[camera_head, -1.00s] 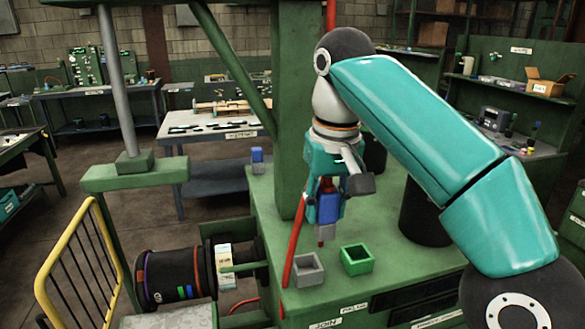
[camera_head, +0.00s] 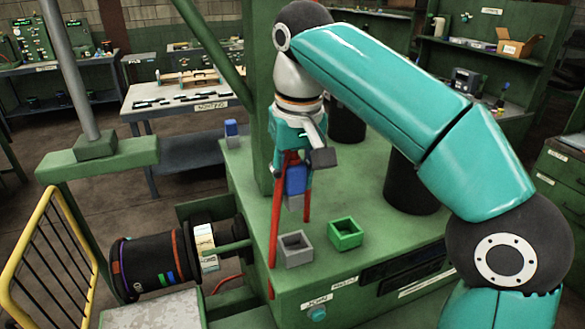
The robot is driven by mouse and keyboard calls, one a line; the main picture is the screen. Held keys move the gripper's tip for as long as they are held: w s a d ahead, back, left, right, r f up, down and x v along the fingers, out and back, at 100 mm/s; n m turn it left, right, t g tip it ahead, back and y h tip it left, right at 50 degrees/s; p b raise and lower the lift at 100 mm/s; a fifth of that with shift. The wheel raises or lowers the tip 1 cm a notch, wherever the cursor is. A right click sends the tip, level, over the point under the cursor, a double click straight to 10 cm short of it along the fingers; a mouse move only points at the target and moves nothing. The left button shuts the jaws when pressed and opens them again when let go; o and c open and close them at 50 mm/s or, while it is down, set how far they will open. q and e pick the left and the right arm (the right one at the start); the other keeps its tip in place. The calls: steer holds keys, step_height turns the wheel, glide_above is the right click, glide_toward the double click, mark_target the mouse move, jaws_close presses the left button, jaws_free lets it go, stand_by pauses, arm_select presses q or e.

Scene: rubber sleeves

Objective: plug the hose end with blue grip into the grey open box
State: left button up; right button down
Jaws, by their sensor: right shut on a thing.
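My right gripper (camera_head: 292,186) points down and is shut on the blue grip (camera_head: 296,179) of a hose end. The hose end's grey tip (camera_head: 294,203) points down below the grip. The tip hangs in the air above the grey open box (camera_head: 297,256), in line with it in the picture but clearly apart. How well they line up in depth, I cannot tell. The grey box stands on the green bench near its front edge, open side up. Red hose (camera_head: 273,245) shows left of the gripper, with another red length at its right. My left gripper is out of view.
A green open box (camera_head: 345,233) stands just right of the grey one. A small blue-and-grey piece (camera_head: 231,131) stands at the bench's far left. A dark cylinder (camera_head: 412,185) stands to the right, and a green post (camera_head: 267,90) rises close behind the gripper.

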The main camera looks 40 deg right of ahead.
mark_target(294, 203)
steer(key=shift+s+f, duration=0.1)
steer(key=shift+f, duration=2.6)
steer(key=shift+f+b, duration=2.2)
steer(key=shift+f, duration=0.65)
steer(key=c, duration=0.7)
jaws_free()
steer(key=r, duration=0.3)
steer(key=s+r, duration=0.1)
steer(key=r, duration=0.7)
steer(key=shift+s+a, duration=0.2)
steer(key=shift+s, duration=0.05)
steer(key=shift+s+r, duration=0.1)
steer(key=shift+r, duration=0.25)
